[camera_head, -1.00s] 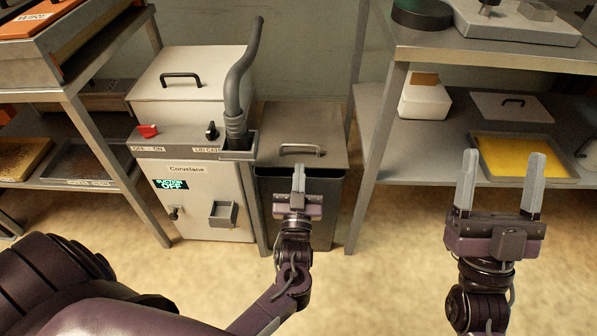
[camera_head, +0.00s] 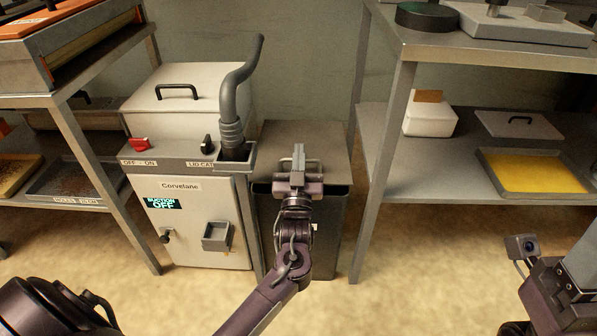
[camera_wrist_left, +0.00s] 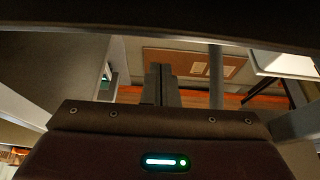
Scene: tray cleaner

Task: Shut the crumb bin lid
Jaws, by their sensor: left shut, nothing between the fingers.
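The crumb bin (camera_head: 336,225) is a dark grey box standing right of the suction machine. Its grey lid (camera_head: 325,142) lies over the top, and a dark strip shows between the lid's front edge and the bin's rim. The lid's handle is mostly hidden by my left gripper (camera_head: 298,160). That gripper is shut and empty, in front of or over the lid's front part; contact cannot be told. Its closed fingers also show in the left wrist view (camera_wrist_left: 160,82). My right gripper (camera_head: 585,255) is partly cut off at the right edge, its opening not clear.
The machine (camera_head: 190,225) with a hose (camera_head: 235,100) stands close on the bin's left; its display reads suction off. A shelf rack (camera_head: 375,180) with a yellow tray (camera_head: 535,173) stands on the right. Another rack (camera_head: 105,180) is on the left. The floor in front is clear.

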